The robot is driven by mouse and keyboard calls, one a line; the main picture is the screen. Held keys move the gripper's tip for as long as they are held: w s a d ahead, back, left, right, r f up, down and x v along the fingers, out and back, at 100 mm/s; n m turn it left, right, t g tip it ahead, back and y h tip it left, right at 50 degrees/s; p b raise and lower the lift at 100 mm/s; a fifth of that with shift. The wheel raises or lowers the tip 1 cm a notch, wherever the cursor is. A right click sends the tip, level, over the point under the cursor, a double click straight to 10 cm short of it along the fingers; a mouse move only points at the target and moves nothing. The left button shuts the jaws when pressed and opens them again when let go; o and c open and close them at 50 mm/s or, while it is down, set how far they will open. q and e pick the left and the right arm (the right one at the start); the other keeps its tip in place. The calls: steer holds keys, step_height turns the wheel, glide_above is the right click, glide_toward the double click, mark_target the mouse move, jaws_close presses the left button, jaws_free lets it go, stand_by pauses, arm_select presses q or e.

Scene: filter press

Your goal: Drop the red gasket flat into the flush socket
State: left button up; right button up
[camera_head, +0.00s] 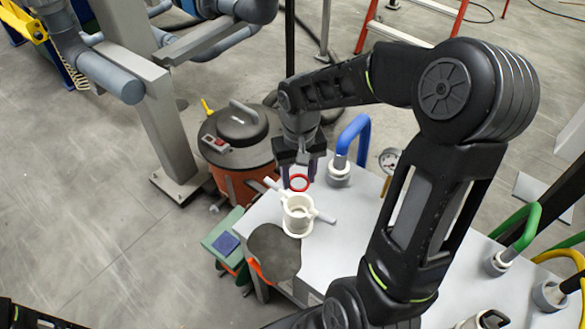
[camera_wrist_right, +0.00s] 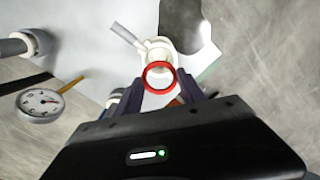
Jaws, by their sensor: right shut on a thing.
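The red gasket (camera_head: 299,183) is a thin ring held at the fingertips of my right gripper (camera_head: 298,176). In the right wrist view the gasket (camera_wrist_right: 158,77) sits between the two fingers of the gripper (camera_wrist_right: 160,84), which is shut on it. A white round fitting with side handles (camera_head: 297,214) stands on the white table, just in front of the gasket in the head view. It has a round opening in its top, likely the socket. The gasket is apart from it, toward the back. My left gripper is not in view; only a bit of dark arm shows at the lower left.
A dark round plate (camera_head: 274,250) is at the table's front left. An orange and black vacuum (camera_head: 236,140) stands behind left.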

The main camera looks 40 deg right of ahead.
steer(key=shift+f+b, duration=2.8)
steer(key=shift+f, duration=1)
steer(key=shift+s, duration=0.1)
steer(key=o, duration=0.8)
steer(key=shift+o, duration=0.2)
steer(key=shift+r, duration=0.15)
step_height(320, 180, up, 8)
steer(key=shift+f+b, duration=0.2)
steer(key=shift+b, duration=0.1)
